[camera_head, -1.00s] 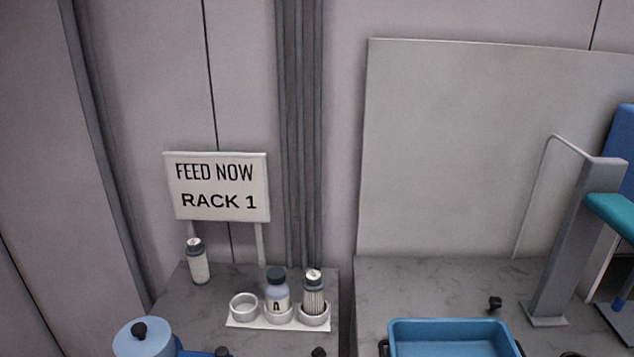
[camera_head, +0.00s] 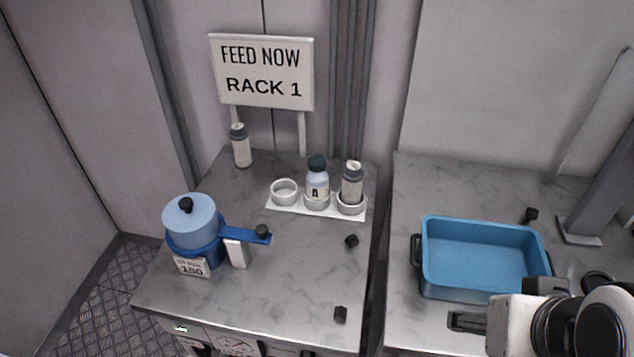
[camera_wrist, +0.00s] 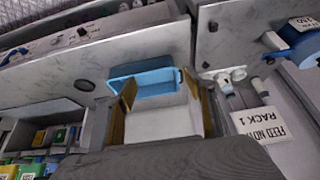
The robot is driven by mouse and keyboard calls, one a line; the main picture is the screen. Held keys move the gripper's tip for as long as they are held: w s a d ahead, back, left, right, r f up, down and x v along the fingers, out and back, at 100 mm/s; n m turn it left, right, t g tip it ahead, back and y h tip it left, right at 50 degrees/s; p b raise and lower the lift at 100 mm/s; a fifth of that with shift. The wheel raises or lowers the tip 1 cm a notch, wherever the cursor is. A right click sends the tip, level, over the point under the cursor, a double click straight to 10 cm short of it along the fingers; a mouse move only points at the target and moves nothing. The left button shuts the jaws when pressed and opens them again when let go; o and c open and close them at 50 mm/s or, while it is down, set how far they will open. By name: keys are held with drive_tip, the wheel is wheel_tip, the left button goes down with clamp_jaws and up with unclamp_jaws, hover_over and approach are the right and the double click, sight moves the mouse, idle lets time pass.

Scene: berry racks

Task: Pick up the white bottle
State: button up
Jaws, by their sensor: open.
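Three bottles show in the camera_head view, and which one is the white bottle is unclear. A pale bottle with a dark cap and an "A" label (camera_head: 317,187) stands in the middle cup of a white holder (camera_head: 272,209). A striped whitish bottle with a grey top (camera_head: 352,188) stands in the right cup. A slim white bottle with a grey top (camera_head: 241,150) stands alone at the back left. My gripper (camera_wrist: 165,103) is open in the wrist view, its fingers apart. My arm shows at the lower right of camera_head, away from the bottles.
A "FEED NOW RACK 1" sign (camera_head: 262,72) stands behind the bottles. A blue pot-like device (camera_head: 190,236) with an arm stands front left. A blue tray (camera_head: 484,230) lies on the right counter. Small black knobs (camera_head: 351,241) dot the counter. The holder's left cup (camera_head: 285,188) is empty.

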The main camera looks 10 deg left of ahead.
drive_tip(key=shift+w, duration=0.15)
drive_tip(key=shift+c, duration=0.3)
idle(0.3)
drive_tip(key=w+a+n+t, duration=0.1)
drive_tip(key=w+a+t, duration=0.25)
drive_tip(key=w, duration=1.35)
drive_tip(key=n+t+y, duration=0.4)
drive_tip(key=t+y, duration=0.3)
drive_tip(key=y, duration=0.1)
hover_over(317, 182)
drive_tip(key=s+d, duration=0.4)
wheel_tip(317, 182, down, 14)
drive_tip(key=shift+s+a+f, duration=0.1)
drive_tip(key=shift+a+f, duration=0.3)
drive_tip(key=shift+f, duration=0.25)
drive_tip(key=shift+x, duration=1.3)
